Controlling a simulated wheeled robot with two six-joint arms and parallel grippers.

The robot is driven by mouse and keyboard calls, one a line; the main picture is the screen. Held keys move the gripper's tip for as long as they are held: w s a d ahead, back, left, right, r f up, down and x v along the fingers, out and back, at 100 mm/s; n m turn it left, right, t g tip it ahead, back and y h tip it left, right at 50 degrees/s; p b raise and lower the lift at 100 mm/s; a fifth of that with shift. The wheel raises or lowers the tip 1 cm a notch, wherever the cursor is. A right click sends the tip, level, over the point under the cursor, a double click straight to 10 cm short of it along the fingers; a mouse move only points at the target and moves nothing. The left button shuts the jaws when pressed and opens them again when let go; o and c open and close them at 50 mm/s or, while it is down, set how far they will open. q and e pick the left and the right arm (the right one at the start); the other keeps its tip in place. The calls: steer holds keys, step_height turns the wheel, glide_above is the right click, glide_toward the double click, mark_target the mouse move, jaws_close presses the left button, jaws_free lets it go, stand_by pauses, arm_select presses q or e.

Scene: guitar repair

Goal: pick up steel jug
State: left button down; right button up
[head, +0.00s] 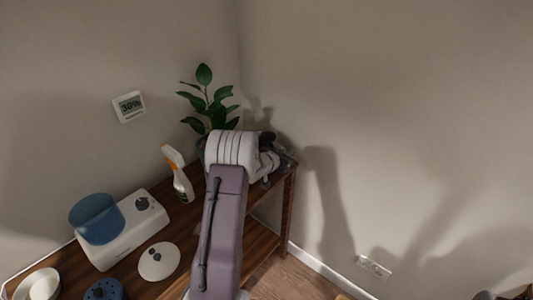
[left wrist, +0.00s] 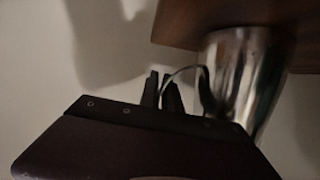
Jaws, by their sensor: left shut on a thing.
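The steel jug (left wrist: 242,75) is a shiny metal vessel at the right of the left wrist view, close to a wooden edge. Its thin curved handle (left wrist: 180,72) reaches toward my left gripper (left wrist: 163,92), whose two dark fingers are shut on it. In the head view my left gripper (head: 270,162) is at the far right end of the wooden shelf, and my arm hides most of that spot. I cannot make out the jug clearly there. My right gripper is not in view.
The wooden shelf (head: 128,276) also holds a spray bottle (head: 180,178), a potted plant (head: 215,105), a white device with a blue bowl (head: 125,232), a white round lid (head: 159,262) and a white dish (head: 38,285). Walls stand close behind and to the right.

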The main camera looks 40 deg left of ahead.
arm_select(q)
steer(key=shift+r, duration=0.25)
stand_by(0.6)
steer(key=shift+r+p, duration=0.3)
steer(key=shift+r, duration=0.25)
steer(key=s+d+r, duration=0.1)
steer(key=d+r, duration=0.8)
steer(key=d, duration=0.2)
steer(key=shift+s+d+r, duration=0.15)
steer(key=shift+d+r, duration=0.15)
